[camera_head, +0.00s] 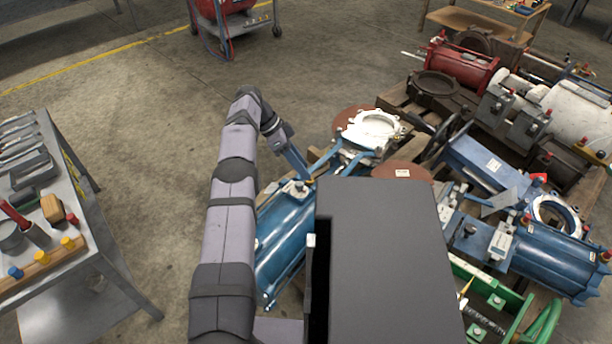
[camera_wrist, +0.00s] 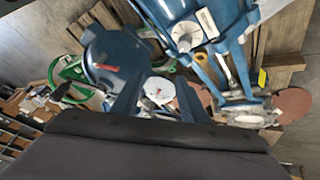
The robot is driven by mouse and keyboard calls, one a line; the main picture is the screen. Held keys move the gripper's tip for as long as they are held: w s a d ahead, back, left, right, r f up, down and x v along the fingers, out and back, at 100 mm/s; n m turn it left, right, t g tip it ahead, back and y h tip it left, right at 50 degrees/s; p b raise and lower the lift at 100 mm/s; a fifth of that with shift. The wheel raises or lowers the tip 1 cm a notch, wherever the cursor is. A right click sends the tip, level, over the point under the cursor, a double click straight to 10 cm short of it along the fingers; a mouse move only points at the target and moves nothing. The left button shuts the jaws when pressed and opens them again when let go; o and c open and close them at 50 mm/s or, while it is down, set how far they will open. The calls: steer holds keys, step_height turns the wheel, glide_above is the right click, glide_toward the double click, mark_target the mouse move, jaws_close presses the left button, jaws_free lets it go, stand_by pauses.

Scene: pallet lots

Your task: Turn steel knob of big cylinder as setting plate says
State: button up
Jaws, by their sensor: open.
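A big blue cylinder (camera_head: 283,235) lies on the pallet in the head view, partly hidden by my arm. In the wrist view, a large blue body (camera_wrist: 232,14) fills the top; I cannot tell for certain that it is the same one. It carries a round pale knob or dial (camera_wrist: 187,36) and a small white plate (camera_wrist: 207,22) whose writing is too small to read. My gripper (camera_wrist: 160,92) is open and empty. A white dial with a red mark (camera_wrist: 159,90) shows between its fingers, beyond them. The pale knob lies above the fingertips in the picture, apart from them.
A round blue cover (camera_wrist: 115,58) and a green frame (camera_wrist: 68,75) lie left in the wrist view. Another blue cylinder (camera_head: 550,258) and a red cylinder (camera_head: 465,66) crowd the pallets at right. A tool table (camera_head: 85,262) stands left; floor between is clear.

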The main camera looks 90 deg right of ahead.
mark_target(291, 195)
steer(key=f+n+g+h+b, duration=0.2)
steer(key=n+g+b, duration=0.1)
steer(key=n, duration=0.7)
steer(key=a+f+n+g+h+b, duration=0.1)
steer(key=f+n+g+h+b, duration=0.1)
steer(key=n, duration=0.8)
steer(key=s+f+n+g+h+b, duration=0.1)
steer(key=f+n+g+h+b, duration=0.2)
steer(key=n, duration=0.6)
steer(key=shift+s+a+f+n+g+b, duration=0.15)
steer(key=shift+a+n+g+b, duration=0.2)
steer(key=shift+g+b, duration=0.4)
steer(key=w+f+n+h, duration=0.1)
steer(key=n+h, duration=0.1)
steer(key=n, duration=0.1)
steer(key=w+f+n+t+h+b, duration=0.1)
steer(key=w+n, duration=0.1)
steer(key=n, duration=0.2)
steer(key=w+f+n+t+h+b, duration=0.1)
steer(key=n+h, duration=0.1)
steer(key=n, duration=0.1)
steer(key=shift+w+d+n+h, duration=0.3)
steer(key=shift+w+d+n, duration=0.05)
steer(key=shift+b+x, duration=1.65)
steer(key=shift+x, duration=2.05)
jaws_close()
